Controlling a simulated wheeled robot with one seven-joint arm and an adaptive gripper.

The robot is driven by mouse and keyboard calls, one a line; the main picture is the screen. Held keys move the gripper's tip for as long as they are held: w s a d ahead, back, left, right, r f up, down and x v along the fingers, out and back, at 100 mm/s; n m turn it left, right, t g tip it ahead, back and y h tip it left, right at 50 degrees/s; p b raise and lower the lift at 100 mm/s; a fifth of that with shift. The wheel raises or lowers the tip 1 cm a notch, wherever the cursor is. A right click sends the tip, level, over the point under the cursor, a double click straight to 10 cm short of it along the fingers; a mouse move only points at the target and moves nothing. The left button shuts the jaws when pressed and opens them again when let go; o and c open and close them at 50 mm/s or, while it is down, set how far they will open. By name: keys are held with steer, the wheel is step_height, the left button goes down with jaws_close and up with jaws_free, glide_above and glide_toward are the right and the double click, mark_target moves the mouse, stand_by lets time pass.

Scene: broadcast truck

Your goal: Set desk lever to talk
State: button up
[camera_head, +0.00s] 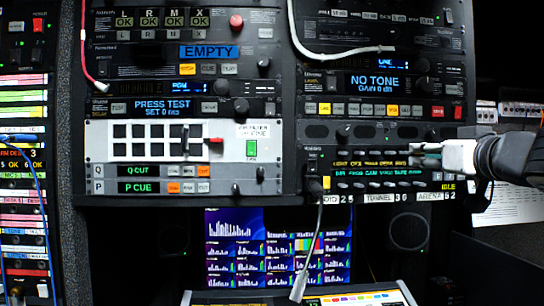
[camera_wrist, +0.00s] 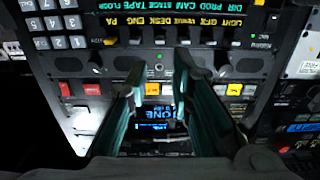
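The intercom panel (camera_head: 345,162), at the lower right of the rack in the head view, carries two rows of green and yellow labels with small levers near them. In the wrist view these labels show upside down, and the DESK label (camera_wrist: 157,21) is near the top middle. I cannot single out the desk lever or read its position. My gripper (camera_head: 414,154) comes in from the right in front of the panel's right part, hiding some of it. In the wrist view my gripper (camera_wrist: 160,62) is open, with nothing seen between its fingers. Contact with the panel cannot be told.
A grey cable (camera_head: 317,240) hangs from the panel's left side. A white cable (camera_head: 335,54) loops across the rack above. A NO TONE display (camera_head: 374,82) and coloured buttons sit above the panel. A monitor (camera_head: 278,247) stands below. A keypad (camera_wrist: 60,28) borders the labels in the wrist view.

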mark_target(393, 153)
steer(key=w+b, duration=0.1)
steer(key=w, duration=1)
steer(key=shift+s, duration=0.1)
jaws_close()
